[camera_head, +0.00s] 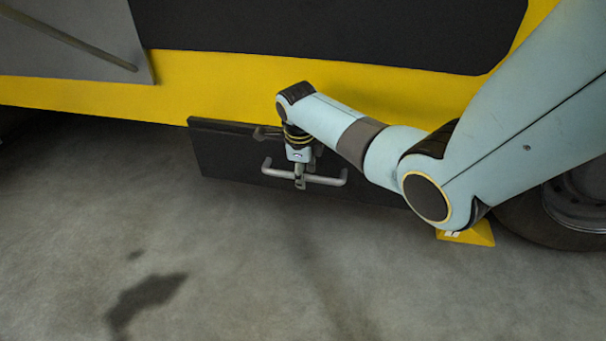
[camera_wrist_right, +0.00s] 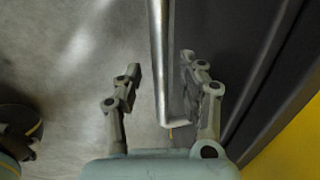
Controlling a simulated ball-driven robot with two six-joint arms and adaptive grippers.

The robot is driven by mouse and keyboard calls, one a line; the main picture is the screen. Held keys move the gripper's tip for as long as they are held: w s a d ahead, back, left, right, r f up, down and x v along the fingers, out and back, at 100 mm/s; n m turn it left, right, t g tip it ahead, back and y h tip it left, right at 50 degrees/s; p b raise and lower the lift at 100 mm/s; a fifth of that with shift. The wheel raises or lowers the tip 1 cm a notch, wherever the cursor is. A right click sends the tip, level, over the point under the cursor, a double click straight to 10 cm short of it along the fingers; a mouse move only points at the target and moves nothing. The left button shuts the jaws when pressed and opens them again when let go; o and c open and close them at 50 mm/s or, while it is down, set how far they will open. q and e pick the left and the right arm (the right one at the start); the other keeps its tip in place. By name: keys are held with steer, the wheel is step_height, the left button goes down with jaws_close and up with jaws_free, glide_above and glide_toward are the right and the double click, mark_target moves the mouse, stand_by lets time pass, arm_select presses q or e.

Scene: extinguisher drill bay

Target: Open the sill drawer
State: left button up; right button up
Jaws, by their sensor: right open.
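The sill drawer (camera_head: 222,152) shows as a long dark front panel low under the yellow vehicle side. Its grey bar handle (camera_head: 334,181) stands out from the panel. My right gripper (camera_head: 300,178) is at the handle, pointing down, and hides the handle's middle. In the right wrist view the handle (camera_wrist_right: 158,60) runs between the two spread fingers of my open right gripper (camera_wrist_right: 160,65), with a gap on both sides. The dark drawer front (camera_wrist_right: 245,60) lies to the right there. My right arm covers the drawer's right part. My left gripper is not in view.
The yellow vehicle side (camera_head: 215,75) rises directly above the drawer. A yellow wedge (camera_head: 470,233) lies beside a wheel (camera_head: 560,215) at the right. The grey floor (camera_head: 240,260) in front of the drawer is clear, with a dark stain (camera_head: 145,297).

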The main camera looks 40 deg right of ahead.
jaws_close()
stand_by(0.3)
stand_by(0.4)
